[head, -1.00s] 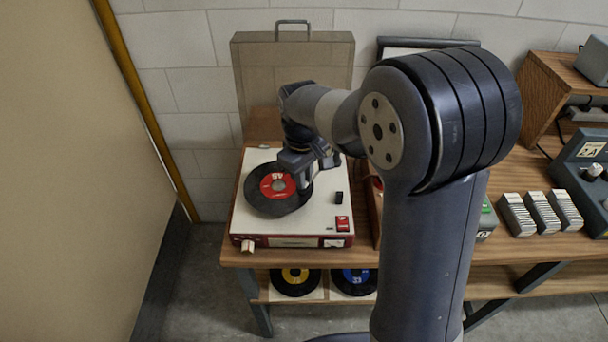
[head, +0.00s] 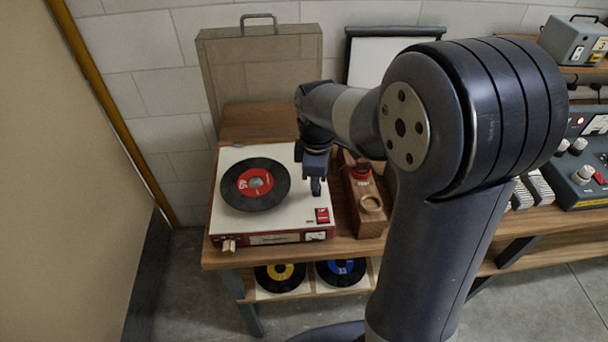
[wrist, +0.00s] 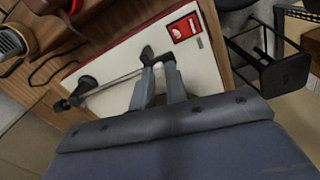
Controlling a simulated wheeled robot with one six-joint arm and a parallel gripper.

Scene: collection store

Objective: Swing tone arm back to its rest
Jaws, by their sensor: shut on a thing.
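A cream and red record player (head: 235,222) stands on the wooden table in the head view. A black record with a red label (head: 255,184) lies on its platter. My gripper (head: 316,190) is over the right side of the deck, clear of the record. In the wrist view, the thin grey tone arm (wrist: 116,79) runs from its dark pivot to my gripper (wrist: 158,62). The fingers are shut on the tone arm's head end, near the red switch (wrist: 184,28). In the head view my gripper hides most of the tone arm, and its rest cannot be made out.
The raised lid (head: 262,75) stands behind the player. A wooden box with a red top and a round ring (head: 371,204) stands close on the right. Records (head: 280,277) lie on the shelf below. A grey control unit (head: 580,170) is at the far right.

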